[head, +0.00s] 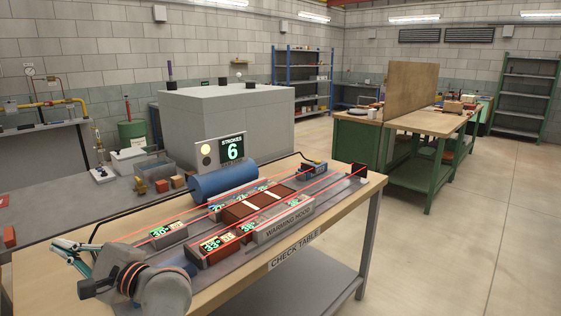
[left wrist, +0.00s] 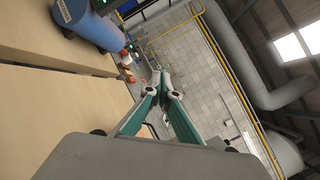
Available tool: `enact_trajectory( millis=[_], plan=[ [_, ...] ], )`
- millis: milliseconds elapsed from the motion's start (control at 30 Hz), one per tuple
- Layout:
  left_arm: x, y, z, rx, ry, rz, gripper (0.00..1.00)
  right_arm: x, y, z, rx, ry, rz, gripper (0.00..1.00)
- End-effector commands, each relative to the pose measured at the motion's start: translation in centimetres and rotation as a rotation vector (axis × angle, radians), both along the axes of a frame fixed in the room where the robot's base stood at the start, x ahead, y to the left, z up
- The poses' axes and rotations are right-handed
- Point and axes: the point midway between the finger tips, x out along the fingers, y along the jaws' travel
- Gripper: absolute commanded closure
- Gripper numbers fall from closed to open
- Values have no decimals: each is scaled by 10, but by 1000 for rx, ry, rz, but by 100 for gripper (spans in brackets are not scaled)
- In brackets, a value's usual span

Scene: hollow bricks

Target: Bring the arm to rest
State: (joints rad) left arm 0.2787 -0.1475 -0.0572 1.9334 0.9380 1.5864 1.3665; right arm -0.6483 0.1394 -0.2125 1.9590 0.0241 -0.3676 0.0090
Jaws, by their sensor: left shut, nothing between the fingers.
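My right gripper is not in view. Red-brown bricks (head: 262,207) lie in the row on the table, and one brick (head: 210,250) sits nearer, by a green readout.
A blue cylinder (head: 222,180) and a display reading 6 (head: 231,150) stand behind the bricks. Red lines run along the table. A grey bench (head: 60,187) lies behind it, with loose bricks and tools. The floor (head: 450,240) to the right is clear.

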Motion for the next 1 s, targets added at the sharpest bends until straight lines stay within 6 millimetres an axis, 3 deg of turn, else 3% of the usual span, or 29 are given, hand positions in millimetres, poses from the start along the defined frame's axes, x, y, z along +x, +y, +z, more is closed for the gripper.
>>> enact_trajectory(
  millis=[167, 267, 333, 533, 733, 767, 900, 1000],
  plan=[
    [4, -43, 17, 577, 574, 23, 100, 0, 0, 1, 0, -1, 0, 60],
    [16, -85, 6, 908, 883, 59, 100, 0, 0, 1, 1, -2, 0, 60],
    [24, -119, -14, 1150, 1087, 91, 100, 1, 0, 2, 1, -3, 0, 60],
    [28, -209, -116, 1848, 1550, 225, 100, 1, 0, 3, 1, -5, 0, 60],
    [-8, -261, -239, 2500, 1769, 392, 100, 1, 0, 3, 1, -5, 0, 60],
    [-17, -266, -257, -2539, -1741, -412, 100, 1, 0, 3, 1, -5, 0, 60],
    [-65, -278, -337, -2323, -1340, -432, 100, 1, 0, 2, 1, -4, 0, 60],
    [-101, -279, -382, -2195, -1100, -443, 100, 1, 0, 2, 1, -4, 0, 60]
  ],
)
